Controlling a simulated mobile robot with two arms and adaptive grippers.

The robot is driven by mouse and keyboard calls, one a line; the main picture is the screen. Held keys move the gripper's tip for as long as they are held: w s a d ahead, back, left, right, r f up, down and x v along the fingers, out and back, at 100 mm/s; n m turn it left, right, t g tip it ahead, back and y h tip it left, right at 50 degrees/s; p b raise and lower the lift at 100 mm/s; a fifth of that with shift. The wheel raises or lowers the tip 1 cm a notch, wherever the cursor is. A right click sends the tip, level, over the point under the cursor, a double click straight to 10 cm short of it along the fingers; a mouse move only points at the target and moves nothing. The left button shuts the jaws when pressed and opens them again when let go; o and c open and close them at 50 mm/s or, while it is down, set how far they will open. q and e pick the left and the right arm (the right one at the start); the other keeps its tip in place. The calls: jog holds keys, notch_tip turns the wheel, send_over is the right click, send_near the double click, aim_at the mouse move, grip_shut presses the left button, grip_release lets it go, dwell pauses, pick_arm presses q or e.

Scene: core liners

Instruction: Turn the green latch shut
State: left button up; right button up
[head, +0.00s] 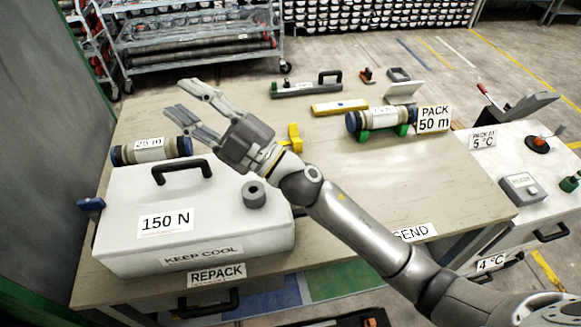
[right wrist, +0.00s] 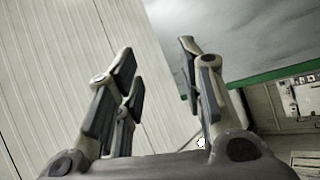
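No part is clearly readable as a green latch. A small green piece (head: 568,184) sits at the right edge on the white counter, partly cut off. A white box (head: 130,190) marked 150 N stands closed at the front left of the table, with a black handle and a blue latch-like part (head: 91,206) on its left side. My right gripper (head: 187,103) is raised over the table behind the box, pointing to the back left. Its fingers are spread and empty, as the right wrist view (right wrist: 160,95) also shows. My left gripper is out of view.
A core tube (head: 163,150) lies behind the box; another (head: 381,118) rests on green supports. A wheeled rack (head: 200,45) stands behind. The table's right middle (head: 420,175) is clear.

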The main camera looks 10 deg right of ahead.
jog(key=s+a+f+n+g+y, duration=0.2)
jog(key=s+a+n+g, duration=0.2)
jog(key=a+n+g, duration=0.5)
jog(key=d+f+n+g+h, duration=0.3)
jog(key=f+n+g+h, duration=0.45)
jog(key=f, duration=0.25)
jog(key=w+d+f+m+t+h, duration=0.1)
jog(key=w+d+h, duration=0.25)
jog(key=d, duration=0.45)
jog(key=w+d+f+m+t+h, duration=0.1)
jog(key=w+d+h, duration=0.2)
jog(key=d+h, duration=0.35)
jog(key=w+d+f+m+h, duration=0.1)
jog(key=w+d+f+h, duration=0.15)
jog(key=d, duration=0.65)
jog(key=shift+n+h, duration=0.25)
jog(key=shift+h, duration=0.15)
notch_tip(320, 180, down, 9)
jog(key=p, duration=0.4)
jog(key=shift+w, duration=0.1)
jog(key=shift+f, duration=0.3)
grip_shut()
